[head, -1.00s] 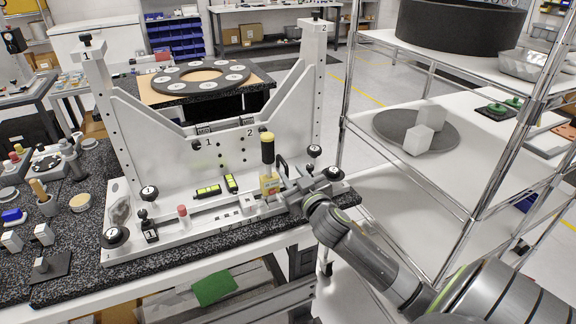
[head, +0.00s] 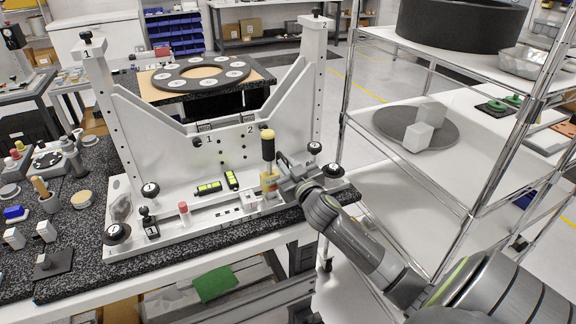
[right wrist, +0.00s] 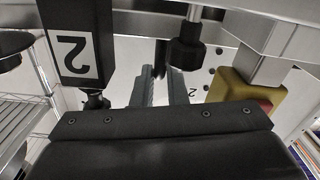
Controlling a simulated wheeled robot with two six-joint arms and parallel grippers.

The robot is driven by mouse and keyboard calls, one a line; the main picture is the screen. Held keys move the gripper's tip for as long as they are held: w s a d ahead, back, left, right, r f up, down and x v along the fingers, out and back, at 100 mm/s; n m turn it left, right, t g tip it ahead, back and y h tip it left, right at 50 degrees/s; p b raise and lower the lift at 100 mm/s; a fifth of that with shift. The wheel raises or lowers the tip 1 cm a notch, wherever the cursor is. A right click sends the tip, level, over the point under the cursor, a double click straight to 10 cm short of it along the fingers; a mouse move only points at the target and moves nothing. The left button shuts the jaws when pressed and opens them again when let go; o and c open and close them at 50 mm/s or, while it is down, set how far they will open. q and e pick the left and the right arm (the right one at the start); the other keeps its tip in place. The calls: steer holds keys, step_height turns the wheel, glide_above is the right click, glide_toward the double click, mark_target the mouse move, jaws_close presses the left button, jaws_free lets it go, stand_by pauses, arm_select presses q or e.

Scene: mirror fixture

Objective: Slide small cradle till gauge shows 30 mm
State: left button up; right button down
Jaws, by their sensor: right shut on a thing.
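The white fixture (head: 180,150) stands on a dark speckled bench, with a rail (head: 205,228) along its front. My right gripper (head: 284,168) is at the rail's right end, just right of a black-handled upright piece (head: 268,148) with a yellow block (head: 270,184) at its foot. In the right wrist view its fingers (right wrist: 160,90) are shut on a thin dark upright part (right wrist: 160,58). I cannot tell surely whether that part belongs to the small cradle. A small white block (head: 249,200) sits on the rail to the left. No gauge reading is legible. My left gripper is out of view.
A black clamp (head: 150,228), a red-topped pin (head: 183,210) and black knobs stand along the fixture. A post marked 2 (right wrist: 75,50) is close to my right gripper in the wrist view. A wire-frame shelf (head: 400,160) stands right. Loose parts crowd the bench's left side.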

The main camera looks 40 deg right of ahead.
steer(key=c, duration=1.5)
jaws_free()
steer(key=shift+d, duration=0.15)
steer(key=shift+s+a+f+b, duration=0.1)
steer(key=shift+s+a+b, duration=0.15)
steer(key=shift+s, duration=0.35)
steer(key=b+v, duration=0.3)
steer(key=v, duration=1.3)
steer(key=shift+s, duration=0.1)
